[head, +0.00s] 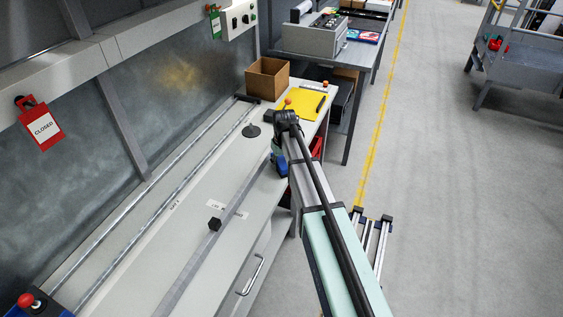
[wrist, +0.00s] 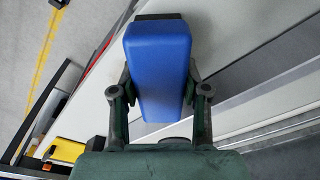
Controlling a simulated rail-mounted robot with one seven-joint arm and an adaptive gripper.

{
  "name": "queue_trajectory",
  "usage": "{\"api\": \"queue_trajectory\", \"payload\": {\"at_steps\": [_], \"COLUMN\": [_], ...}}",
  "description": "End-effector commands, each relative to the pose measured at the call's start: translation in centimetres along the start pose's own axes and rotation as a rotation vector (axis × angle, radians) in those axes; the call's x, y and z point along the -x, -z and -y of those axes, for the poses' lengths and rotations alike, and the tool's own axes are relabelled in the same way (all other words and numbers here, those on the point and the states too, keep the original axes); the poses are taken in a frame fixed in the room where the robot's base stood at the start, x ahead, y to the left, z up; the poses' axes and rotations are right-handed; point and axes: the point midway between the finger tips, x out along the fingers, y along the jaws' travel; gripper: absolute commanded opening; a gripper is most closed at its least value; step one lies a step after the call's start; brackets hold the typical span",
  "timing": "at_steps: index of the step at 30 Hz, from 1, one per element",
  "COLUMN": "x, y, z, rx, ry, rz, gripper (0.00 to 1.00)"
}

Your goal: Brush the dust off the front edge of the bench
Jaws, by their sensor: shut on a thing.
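The bench (head: 185,210) is a long pale worktop running along the left wall, with its front edge facing the aisle. My gripper (head: 279,152) is over or beside that front edge, partly hidden by my arm. In the wrist view my gripper (wrist: 160,82) is shut on a blue block-shaped thing (wrist: 160,50), probably the brush's body. A bit of the blue thing (head: 279,164) also shows in the head view. Its bristles are hidden, and I cannot tell whether it touches the bench. I cannot make out dust on the edge.
A yellow sheet (head: 300,104) and a cardboard box (head: 267,78) sit at the bench's far end. A black round-based item (head: 251,130) and a small black block (head: 215,224) stand on the top. A drawer handle (head: 250,275) sticks out below.

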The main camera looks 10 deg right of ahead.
Motion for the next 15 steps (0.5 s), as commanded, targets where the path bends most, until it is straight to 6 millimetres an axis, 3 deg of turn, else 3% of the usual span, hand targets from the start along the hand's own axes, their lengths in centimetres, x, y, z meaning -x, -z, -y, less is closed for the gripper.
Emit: {"api": "queue_trajectory", "payload": {"at_steps": [15], "x": [5.1], "y": [0.5], "z": [0.1], "rx": [0.000], "ry": [0.000], "rz": [-0.001], "gripper": [0.08]}}
